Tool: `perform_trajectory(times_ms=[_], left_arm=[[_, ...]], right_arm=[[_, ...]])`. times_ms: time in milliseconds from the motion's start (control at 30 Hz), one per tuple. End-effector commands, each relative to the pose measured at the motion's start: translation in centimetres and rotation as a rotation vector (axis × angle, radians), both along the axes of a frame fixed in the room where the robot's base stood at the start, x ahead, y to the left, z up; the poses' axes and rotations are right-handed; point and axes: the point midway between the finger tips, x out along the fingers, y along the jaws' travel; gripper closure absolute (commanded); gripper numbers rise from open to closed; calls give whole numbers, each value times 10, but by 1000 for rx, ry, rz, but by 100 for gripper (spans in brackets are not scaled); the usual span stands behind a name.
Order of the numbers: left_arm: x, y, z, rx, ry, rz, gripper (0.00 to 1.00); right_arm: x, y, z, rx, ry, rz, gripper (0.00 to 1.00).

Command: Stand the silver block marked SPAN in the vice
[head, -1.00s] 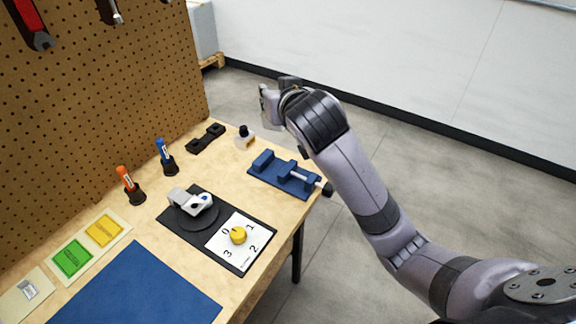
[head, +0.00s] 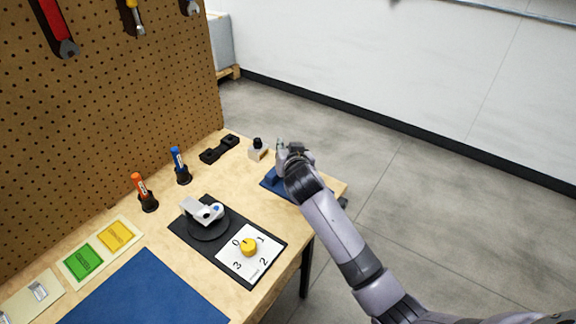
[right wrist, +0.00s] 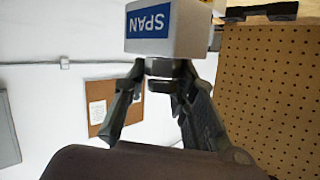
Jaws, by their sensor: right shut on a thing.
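The silver block (right wrist: 190,30) with a blue SPAN label shows at the top of the right wrist view. My right gripper (right wrist: 160,70) is shut on it, and the label looks upside down there. In the head view my right gripper (head: 283,150) is over or near the far end of the blue vice (head: 270,182). The gripper and arm hide most of the vice and its jaws. The block is too small and covered to make out clearly in the head view. I cannot tell whether it touches the vice. My left gripper is out of view.
A white block with a black knob (head: 258,149) stands just left of the vice. A black holder (head: 219,149), blue (head: 180,165) and orange (head: 144,192) markers stand along the pegboard (head: 110,110). A dial plate (head: 247,252) lies nearer. The table ends right of the vice.

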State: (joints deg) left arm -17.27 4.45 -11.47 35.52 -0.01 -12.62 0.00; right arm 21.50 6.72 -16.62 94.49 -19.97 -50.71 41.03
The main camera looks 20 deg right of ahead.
Motion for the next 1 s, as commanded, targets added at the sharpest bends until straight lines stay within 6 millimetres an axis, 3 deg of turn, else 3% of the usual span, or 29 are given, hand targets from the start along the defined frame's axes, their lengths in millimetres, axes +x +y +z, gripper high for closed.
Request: perform_trajectory(times_ms=[267,500,900,933,1000], left_arm=[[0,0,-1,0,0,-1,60],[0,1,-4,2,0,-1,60],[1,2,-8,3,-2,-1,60],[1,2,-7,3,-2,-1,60],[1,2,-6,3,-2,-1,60]], right_arm=[[0,0,-22,0,-3,1,100],[0,0,-57,-1,0,0,100],[0,1,-63,1,-3,1,100],[0,0,-63,0,0,1,74],[0,0,-63,0,0,1,69]])
